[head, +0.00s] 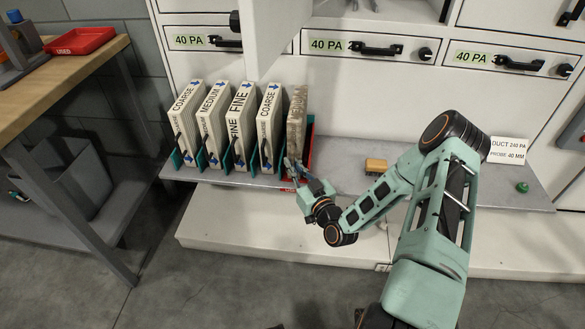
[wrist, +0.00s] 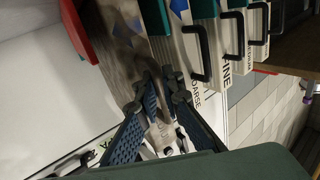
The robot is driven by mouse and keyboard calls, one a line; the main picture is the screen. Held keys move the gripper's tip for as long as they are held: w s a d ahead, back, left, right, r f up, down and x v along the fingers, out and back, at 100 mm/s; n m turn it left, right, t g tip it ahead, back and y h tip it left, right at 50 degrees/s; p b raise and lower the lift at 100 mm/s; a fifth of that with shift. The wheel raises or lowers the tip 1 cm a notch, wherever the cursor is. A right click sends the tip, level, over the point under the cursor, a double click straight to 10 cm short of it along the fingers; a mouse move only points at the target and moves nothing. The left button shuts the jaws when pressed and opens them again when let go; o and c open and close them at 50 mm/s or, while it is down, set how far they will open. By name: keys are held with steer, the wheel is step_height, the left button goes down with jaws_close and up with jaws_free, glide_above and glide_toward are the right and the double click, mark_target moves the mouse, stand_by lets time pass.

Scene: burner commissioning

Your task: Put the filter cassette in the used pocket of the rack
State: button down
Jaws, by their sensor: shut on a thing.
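The filter cassette (head: 297,118) is grey-brown and dirty, with a faded label on its top edge. It stands upright at the right end of the row in the head view, beside the red wall of the used pocket (head: 309,150). I cannot tell whether it is fully seated. My gripper (head: 295,172) is at its front, low down. In the wrist view my gripper (wrist: 158,100) is shut on the handle of the dirty cassette (wrist: 118,45), and the red pocket wall (wrist: 76,30) shows to its left. The cassette's bottom is hidden.
Several white cassettes (head: 213,120) labelled COARSE, MEDIUM and FINE stand in teal rack slots to the left. An orange-brown block (head: 376,166) and a green knob (head: 522,187) lie on the grey shelf (head: 345,185). A red USED tray (head: 80,41) sits on the left bench.

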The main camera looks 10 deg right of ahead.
steer(key=shift+f, duration=0.25)
steer(key=c, duration=2.5)
jaws_free()
steer(key=shift+f, duration=0.15)
steer(key=o, duration=0.4)
steer(key=shift+r, duration=0.25)
steer(key=p+v, duration=0.2)
steer(key=v, duration=1)
steer(key=shift+s+f, duration=0.1)
